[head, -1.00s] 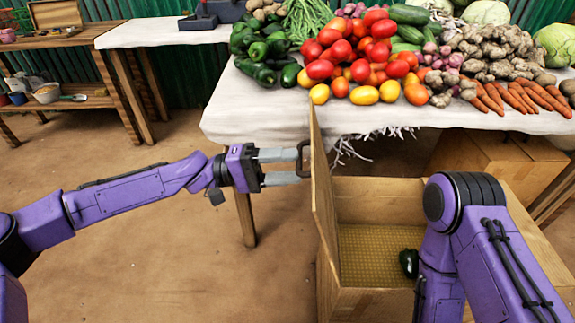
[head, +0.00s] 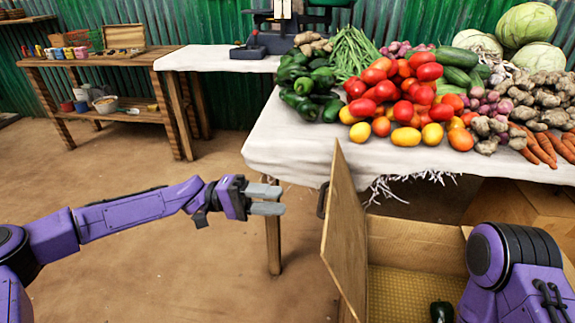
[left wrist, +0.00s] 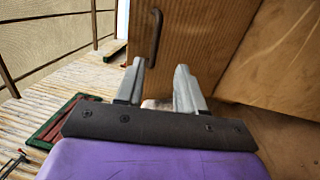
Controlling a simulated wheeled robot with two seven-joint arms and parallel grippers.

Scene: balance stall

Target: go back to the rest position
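My left gripper (head: 275,200) is open and empty in the head view, its two grey fingers apart. It is left of the dark handle (head: 322,200) on the raised wooden flap (head: 345,230) of a box, with a small gap between. The left wrist view shows the open fingers (left wrist: 162,90) with nothing between them, and the handle (left wrist: 156,38) on the wood beyond. My right arm shows only by its purple upper part at the lower right; its gripper is out of view.
The wooden box (head: 415,238) holds a dark green pepper (head: 441,312). A cloth-covered table (head: 300,140) piled with vegetables stands behind. A wooden bench (head: 100,60) with small pots is at the back left. The floor (head: 130,260) around my left arm is clear.

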